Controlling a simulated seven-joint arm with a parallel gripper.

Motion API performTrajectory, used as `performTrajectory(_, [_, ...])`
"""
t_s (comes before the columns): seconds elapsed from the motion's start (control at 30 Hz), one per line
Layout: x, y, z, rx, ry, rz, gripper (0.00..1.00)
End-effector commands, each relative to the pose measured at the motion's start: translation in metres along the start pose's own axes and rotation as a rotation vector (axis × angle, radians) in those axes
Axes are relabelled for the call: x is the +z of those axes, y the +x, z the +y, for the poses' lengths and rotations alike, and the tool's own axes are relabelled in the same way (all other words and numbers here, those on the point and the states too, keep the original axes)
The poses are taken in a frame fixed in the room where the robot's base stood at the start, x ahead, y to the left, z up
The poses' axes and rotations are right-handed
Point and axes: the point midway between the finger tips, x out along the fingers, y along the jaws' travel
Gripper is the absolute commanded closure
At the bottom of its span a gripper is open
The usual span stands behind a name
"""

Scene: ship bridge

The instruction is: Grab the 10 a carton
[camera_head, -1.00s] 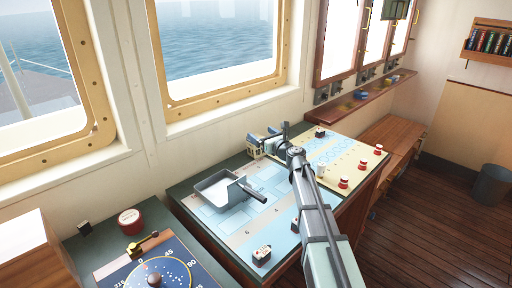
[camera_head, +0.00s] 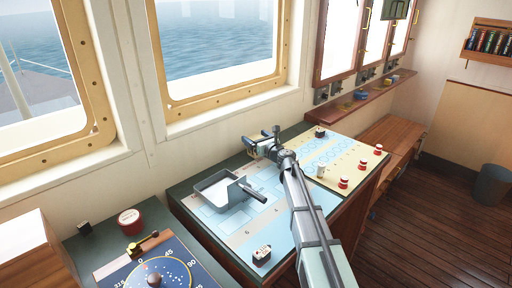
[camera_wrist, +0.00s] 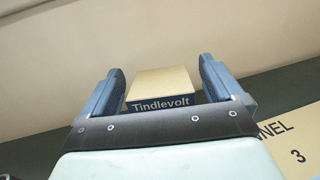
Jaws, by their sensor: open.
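A small tan carton (camera_wrist: 162,82) with a dark blue front reading "Tindlevolt" shows in the wrist view. No 10 A marking can be read on it. My gripper (camera_wrist: 160,68) is open, with one blue finger on each side of the carton. A gap shows at each finger, and the lower part of the carton is hidden behind the gripper's dark crossbar. In the head view my gripper (camera_head: 258,147) is at the back edge of the console by the window wall. The carton cannot be made out clearly there.
A grey tray (camera_head: 222,190) with a dark handle stands on the console left of my arm. A small black-and-white block (camera_head: 261,255) sits near the front. Red knobs (camera_head: 343,182) and a white cup-like piece (camera_head: 320,169) are to the right. The wall is close behind.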

Motion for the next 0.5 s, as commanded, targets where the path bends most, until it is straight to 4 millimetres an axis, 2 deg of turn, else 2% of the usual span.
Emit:
performTrajectory(0.17, [0.0002,-0.0003,0.0003,0.000,0.000,0.000,0.06])
performTrajectory(0.5, [0.0002,-0.0003,0.0003,0.000,0.000,0.000,0.38])
